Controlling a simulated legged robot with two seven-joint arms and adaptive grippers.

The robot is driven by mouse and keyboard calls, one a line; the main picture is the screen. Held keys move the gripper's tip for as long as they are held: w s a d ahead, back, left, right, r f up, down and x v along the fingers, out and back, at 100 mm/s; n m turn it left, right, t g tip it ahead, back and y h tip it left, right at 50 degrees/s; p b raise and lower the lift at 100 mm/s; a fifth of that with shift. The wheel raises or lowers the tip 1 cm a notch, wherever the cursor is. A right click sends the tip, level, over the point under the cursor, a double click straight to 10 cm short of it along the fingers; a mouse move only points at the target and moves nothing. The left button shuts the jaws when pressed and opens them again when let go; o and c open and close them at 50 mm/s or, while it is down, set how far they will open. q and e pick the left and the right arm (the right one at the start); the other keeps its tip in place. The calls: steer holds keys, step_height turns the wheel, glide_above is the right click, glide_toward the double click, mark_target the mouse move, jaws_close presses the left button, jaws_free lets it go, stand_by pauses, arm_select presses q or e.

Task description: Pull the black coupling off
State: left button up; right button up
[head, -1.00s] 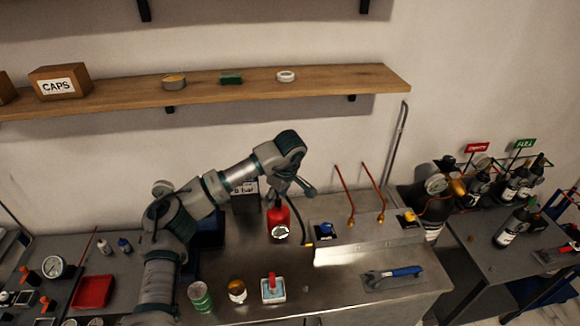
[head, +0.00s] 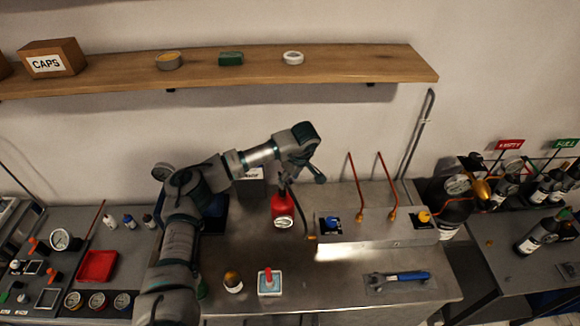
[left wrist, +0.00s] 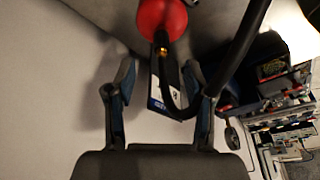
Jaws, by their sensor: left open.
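A black hose (left wrist: 228,72) loops from there to the upper right. My left gripper (head: 292,182) is open above the red cylinder. In the left wrist view its fingers (left wrist: 162,95) stand on either side of the hose loop; contact cannot be made out. My right gripper is not in view.
A shelf (head: 220,75) runs above. Gas bottles stand at the right. A red tray (head: 97,266) lies left.

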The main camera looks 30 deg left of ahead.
mark_target(282, 191)
arm_select(q)
steer(key=x, duration=0.4)
steer(key=a+x, duration=0.1)
steer(key=x, duration=0.4)
steer(key=shift+a+f+p, duration=0.1)
steer(key=shift+a+p, duration=0.2)
steer(key=shift+p, duration=0.1)
steer(key=shift+d, duration=0.75)
steer(key=c, duration=0.7)
steer(key=shift+s+r, duration=0.1)
steer(key=shift+r, duration=0.1)
jaws_close()
steer(key=shift+c, duration=1.2)
jaws_free()
steer(key=shift+a, duration=0.35)
jaws_close()
steer(key=shift+r, duration=0.15)
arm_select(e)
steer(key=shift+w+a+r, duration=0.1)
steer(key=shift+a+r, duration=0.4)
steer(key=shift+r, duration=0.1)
